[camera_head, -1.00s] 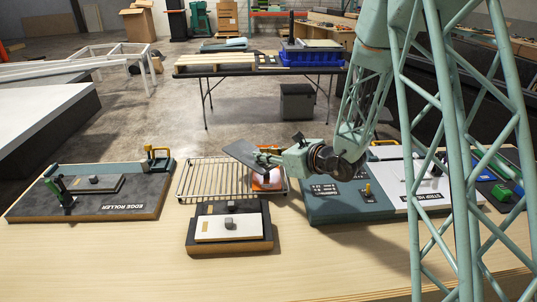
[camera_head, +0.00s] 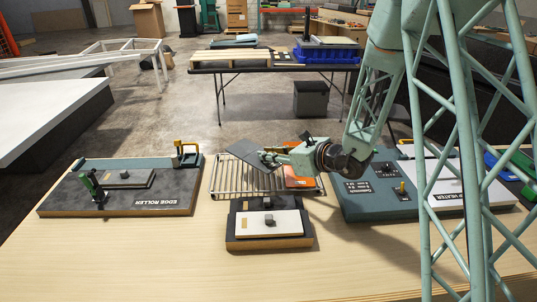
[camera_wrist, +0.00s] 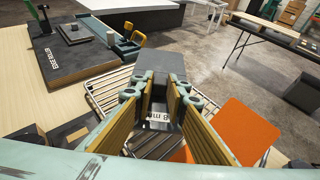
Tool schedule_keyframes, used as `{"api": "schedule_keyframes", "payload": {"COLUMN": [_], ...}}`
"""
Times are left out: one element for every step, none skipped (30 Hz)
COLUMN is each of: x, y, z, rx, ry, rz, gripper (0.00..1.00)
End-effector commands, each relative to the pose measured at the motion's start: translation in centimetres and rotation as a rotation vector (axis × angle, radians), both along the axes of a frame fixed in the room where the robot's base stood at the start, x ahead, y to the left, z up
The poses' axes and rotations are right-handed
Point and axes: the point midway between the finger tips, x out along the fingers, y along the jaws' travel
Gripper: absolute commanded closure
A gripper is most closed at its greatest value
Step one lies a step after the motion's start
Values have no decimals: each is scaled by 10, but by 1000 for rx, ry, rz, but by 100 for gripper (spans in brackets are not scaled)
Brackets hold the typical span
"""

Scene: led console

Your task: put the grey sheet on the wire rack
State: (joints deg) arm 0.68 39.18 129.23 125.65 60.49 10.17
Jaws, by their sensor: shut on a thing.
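My gripper (camera_head: 284,152) is shut on a dark grey sheet (camera_head: 252,152), held tilted just above the wire rack (camera_head: 228,179). In the wrist view the sheet (camera_wrist: 158,62) juts forward from between the yellow-lined fingers (camera_wrist: 170,100). The rack also shows in the wrist view (camera_wrist: 104,90), beneath and to both sides of the fingers. I cannot tell whether the sheet touches the rack. An orange sheet (camera_head: 298,178) lies on the right part of the rack and shows in the wrist view (camera_wrist: 240,128), right of the fingers.
The edge roller board (camera_head: 75,197) stands left of the rack. A dark block with a white plate (camera_head: 285,226) stands in front of it. A teal console (camera_head: 372,205) and a strip heater (camera_head: 445,190) stand to the right. Bare wooden table lies at the front left.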

Motion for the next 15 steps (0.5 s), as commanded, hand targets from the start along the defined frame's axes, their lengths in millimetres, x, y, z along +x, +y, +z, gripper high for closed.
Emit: {"api": "schedule_keyframes", "payload": {"x": [0,0,0,0,0,0,0,0,0,0,0,0,0,0,0], "y": [0,0,0,0,0,0,0,0,0,0,0,0,0,0,0], "z": [0,1,1,1,1,0,0,0,0,-1,-1,-2,-3,-4,-5], "rx": [1,1,1,1,1,1,1,1,1,1,1,1,0,0,0], "ry": [-1,-1,-1,-1,-1,-1,-1,-1,-1,-1,-1,-1,0,0,0], "rz": [0,0,0,0,0,0,0,0,0,0,0,0,0,0,0], "gripper": [100,100,100,100,100,100,100,100,100,100,100,100,100,100,100]}}
